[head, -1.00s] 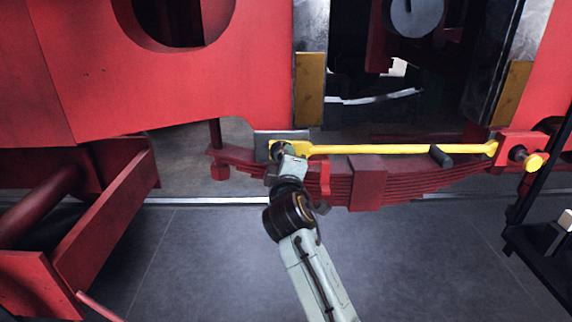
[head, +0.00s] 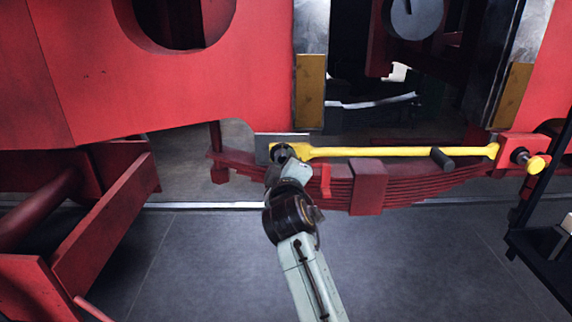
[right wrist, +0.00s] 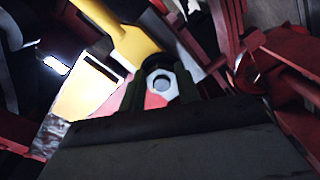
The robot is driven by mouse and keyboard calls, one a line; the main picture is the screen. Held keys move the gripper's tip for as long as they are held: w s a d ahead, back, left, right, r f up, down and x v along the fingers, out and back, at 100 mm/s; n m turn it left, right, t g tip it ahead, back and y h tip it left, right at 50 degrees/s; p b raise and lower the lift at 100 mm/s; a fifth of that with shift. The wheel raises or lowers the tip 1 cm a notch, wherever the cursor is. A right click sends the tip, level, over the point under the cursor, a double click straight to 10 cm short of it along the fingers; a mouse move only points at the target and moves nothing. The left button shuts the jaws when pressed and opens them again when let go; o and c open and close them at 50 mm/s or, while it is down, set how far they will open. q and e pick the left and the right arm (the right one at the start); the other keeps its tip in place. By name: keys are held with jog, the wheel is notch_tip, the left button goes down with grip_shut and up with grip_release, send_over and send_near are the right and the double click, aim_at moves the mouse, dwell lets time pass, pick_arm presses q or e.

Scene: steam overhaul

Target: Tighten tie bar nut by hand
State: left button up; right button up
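The yellow tie bar (head: 380,152) runs level across the front of the red leaf spring (head: 340,185) in the head view. Its left end plate also shows in the right wrist view (right wrist: 88,88). The tie bar nut (right wrist: 161,84) is a pale hexagon around a grey stud end at this left end. My right gripper (head: 281,155) is at the bar's left end and hides the nut in the head view. In the wrist view its dark fingers (right wrist: 160,92) lie close against both sides of the nut, and it looks shut on it. My left gripper is not in view.
A red bracket (head: 520,150) with a yellow-ended pin stands at the bar's right end. A black stand (head: 540,250) is at the far right. The grey floor (head: 420,260) in front is clear.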

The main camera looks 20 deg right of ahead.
jog(key=o, duration=0.5)
jog(key=shift+c, duration=0.2)
jog(key=b+v, duration=0.1)
jog(key=v, duration=1.2)
jog(key=shift+s, duration=0.2)
